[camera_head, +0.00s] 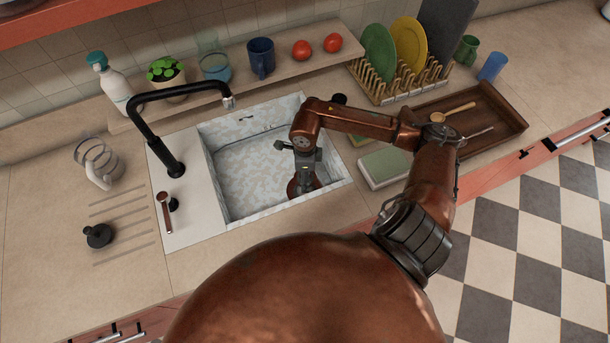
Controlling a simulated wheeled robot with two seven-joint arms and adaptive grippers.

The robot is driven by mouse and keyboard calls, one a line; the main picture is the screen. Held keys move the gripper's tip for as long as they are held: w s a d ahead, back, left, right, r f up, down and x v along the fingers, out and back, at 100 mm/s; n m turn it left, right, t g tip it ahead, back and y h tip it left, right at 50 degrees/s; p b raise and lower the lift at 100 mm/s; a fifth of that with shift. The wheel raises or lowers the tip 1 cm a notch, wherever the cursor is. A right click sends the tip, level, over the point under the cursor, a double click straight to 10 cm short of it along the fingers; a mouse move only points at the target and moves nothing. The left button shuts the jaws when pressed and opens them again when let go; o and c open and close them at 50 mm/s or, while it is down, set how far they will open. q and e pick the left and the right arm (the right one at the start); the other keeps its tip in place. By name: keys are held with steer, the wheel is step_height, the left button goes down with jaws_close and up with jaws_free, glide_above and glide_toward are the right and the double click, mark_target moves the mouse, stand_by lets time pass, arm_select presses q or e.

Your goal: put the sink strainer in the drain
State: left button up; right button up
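The sink (250,165) is a pale speckled basin. My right arm reaches over it from the right, and my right gripper (304,172) points down into the basin's right part. A reddish-brown round shape (297,189) shows under it, partly hidden; I cannot tell whether it is the drain, a strainer or something else. The fingertips are too small and covered to read. My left gripper is out of view.
A black faucet (172,165) arches over the sink, with a copper lever (165,212) in front. A green-white sponge (383,167), wooden tray (510,118) and dish rack (400,92) are right. The back ledge holds a mug (261,57) and tomatoes (302,49).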

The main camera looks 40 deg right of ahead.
steer(key=shift+f+b, duration=0.35)
steer(key=shift+f, duration=0.05)
steer(key=shift+f+b, duration=0.75)
steer(key=shift+f, duration=0.2)
steer(key=shift+f+b, duration=2.25)
steer(key=shift+f, duration=0.65)
steer(key=o, duration=1.2)
steer(key=shift+o, duration=0.2)
